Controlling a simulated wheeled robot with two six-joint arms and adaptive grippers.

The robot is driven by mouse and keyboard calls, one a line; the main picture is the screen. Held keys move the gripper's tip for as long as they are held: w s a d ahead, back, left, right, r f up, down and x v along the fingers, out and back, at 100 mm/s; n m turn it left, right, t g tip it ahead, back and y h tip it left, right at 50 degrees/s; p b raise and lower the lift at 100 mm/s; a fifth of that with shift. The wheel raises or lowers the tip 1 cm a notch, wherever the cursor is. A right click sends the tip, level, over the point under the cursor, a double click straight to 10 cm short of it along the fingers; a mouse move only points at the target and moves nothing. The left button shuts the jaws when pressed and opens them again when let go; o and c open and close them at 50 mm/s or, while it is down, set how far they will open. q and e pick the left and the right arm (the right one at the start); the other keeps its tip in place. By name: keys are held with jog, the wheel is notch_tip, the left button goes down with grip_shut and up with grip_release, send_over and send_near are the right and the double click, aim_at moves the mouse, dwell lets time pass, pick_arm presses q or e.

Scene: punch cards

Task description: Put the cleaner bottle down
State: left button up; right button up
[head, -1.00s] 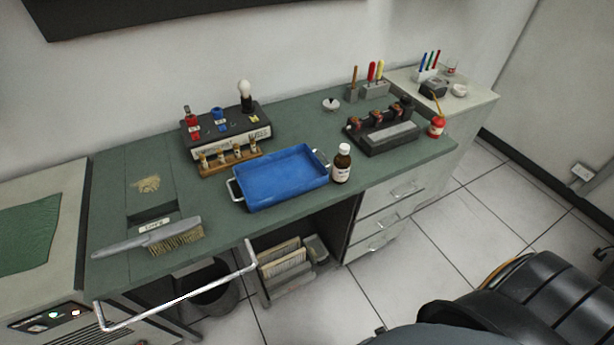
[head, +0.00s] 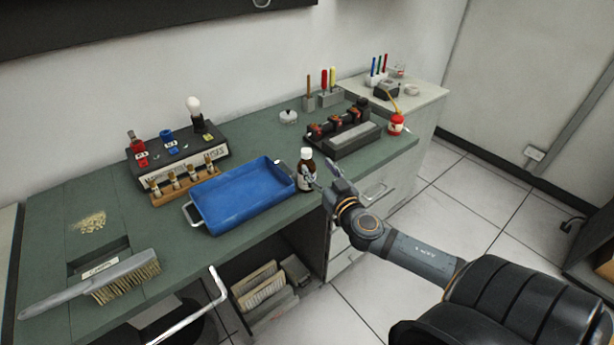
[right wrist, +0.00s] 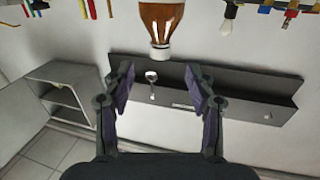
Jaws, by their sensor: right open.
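The brown cleaner bottle (head: 307,177) with a white cap and a pale label stands upright on the green bench, beside the right end of the blue tray. My right gripper (head: 333,177) is just right of the bottle in the head view, above the bench's front edge. In the right wrist view the jaws (right wrist: 158,72) are spread apart with nothing held. The bottle (right wrist: 160,18) appears there cap-down at the top edge, beyond the fingertips. My left gripper is not in view.
The blue tray (head: 205,207) sits close left of the bottle. A dark rack (head: 352,141) stands behind and right, with a red oil can (head: 397,124) beyond it. A brush (head: 96,279) lies at the front left. Drawers (head: 374,190) are below the bench.

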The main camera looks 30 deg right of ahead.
aim_at(309, 157)
jog(key=w, duration=0.2)
jog(key=shift+w+d+r+p, duration=0.15)
jog(key=shift+w+p, duration=0.15)
jog(key=shift+w, duration=0.5)
jog(key=shift+w+d, duration=0.1)
jog(key=shift+w, duration=0.05)
jog(key=w+p, duration=0.2)
jog(key=w, duration=0.1)
jog(key=w+p, duration=0.1)
jog(key=shift+w+d+f, duration=0.2)
jog(key=shift+w+d, duration=0.1)
jog(key=shift+d, duration=0.1)
jog(key=shift+w+f, duration=0.1)
jog(key=shift+c, duration=1.4)
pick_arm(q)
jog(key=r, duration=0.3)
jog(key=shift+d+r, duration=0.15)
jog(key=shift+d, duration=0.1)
pick_arm(e)
grip_shut()
